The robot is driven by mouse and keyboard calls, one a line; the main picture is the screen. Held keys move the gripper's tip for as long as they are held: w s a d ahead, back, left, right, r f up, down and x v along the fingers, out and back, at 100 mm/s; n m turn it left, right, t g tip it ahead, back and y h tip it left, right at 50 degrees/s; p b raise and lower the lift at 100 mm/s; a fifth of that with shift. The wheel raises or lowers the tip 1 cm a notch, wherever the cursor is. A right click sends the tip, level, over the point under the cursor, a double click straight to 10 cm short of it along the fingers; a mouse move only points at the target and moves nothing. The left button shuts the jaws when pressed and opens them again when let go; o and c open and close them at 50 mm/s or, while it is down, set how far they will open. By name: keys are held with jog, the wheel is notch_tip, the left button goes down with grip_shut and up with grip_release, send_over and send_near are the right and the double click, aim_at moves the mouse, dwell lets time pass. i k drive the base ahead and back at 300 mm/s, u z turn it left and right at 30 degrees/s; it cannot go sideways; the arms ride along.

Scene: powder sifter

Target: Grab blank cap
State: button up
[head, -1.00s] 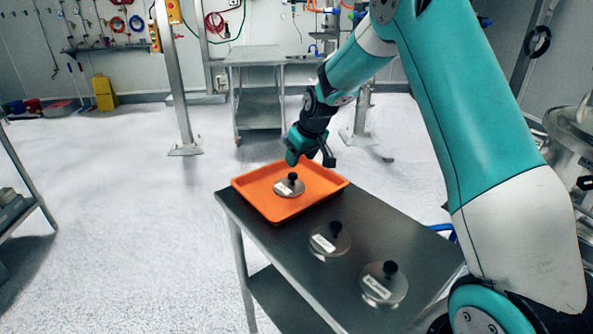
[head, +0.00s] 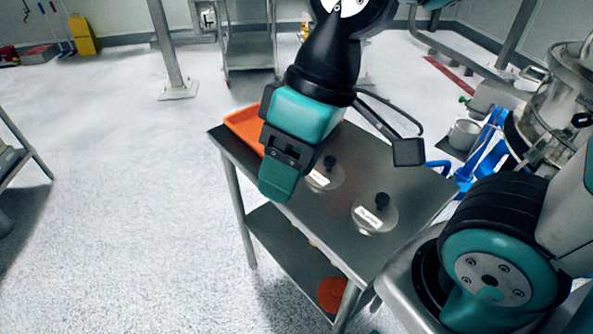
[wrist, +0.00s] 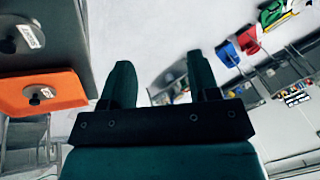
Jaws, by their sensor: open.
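One cap (head: 325,178) lies in the middle of the table, partly behind my gripper. Another cap (head: 375,216) lies nearer, to its right. The third cap (wrist: 38,96) is in the orange tray (wrist: 70,88) in the wrist view; my gripper hides it in the head view. My gripper (head: 280,178) is open and empty, raised near the table's left edge. In the wrist view its fingers (wrist: 160,65) are apart with only background between them.
The steel table (head: 335,235) has bare surface around the caps and a lower shelf with an orange round item (head: 332,293). A metal vessel (head: 560,110) and blue frame (head: 488,150) stand at the right. The floor to the left is clear.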

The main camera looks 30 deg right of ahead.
aim_at(376, 213)
jog(key=z, duration=0.8)
jog(key=k, duration=0.4)
jog(key=u, duration=1.1)
